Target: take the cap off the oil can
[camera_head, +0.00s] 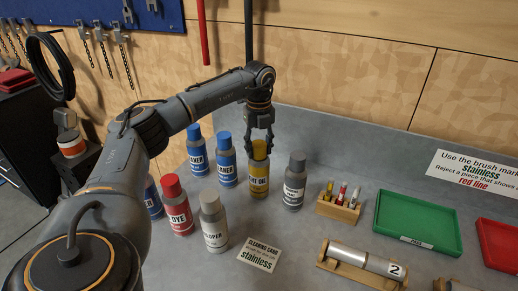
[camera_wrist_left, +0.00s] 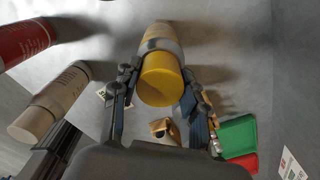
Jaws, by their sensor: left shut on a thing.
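The oil can (camera_head: 259,183) is a yellow spray can with a grey shoulder and a yellow cap (camera_head: 260,149). It stands upright on the grey table among other cans. My left gripper (camera_head: 259,137) reaches down from above and is shut on the cap. In the left wrist view the round cap (camera_wrist_left: 160,82) lies between the two fingers, with the can's body (camera_wrist_left: 158,38) behind it. The cap appears in line with the can; I see no clear gap between them. My right gripper is in neither view.
Blue-capped cans (camera_head: 226,165), a red dye can (camera_head: 176,208), a pale can (camera_head: 213,222) and a grey can (camera_head: 294,183) stand close around. A wooden marker block (camera_head: 338,210), green tray (camera_head: 415,225) and red tray (camera_head: 500,243) lie to the right.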

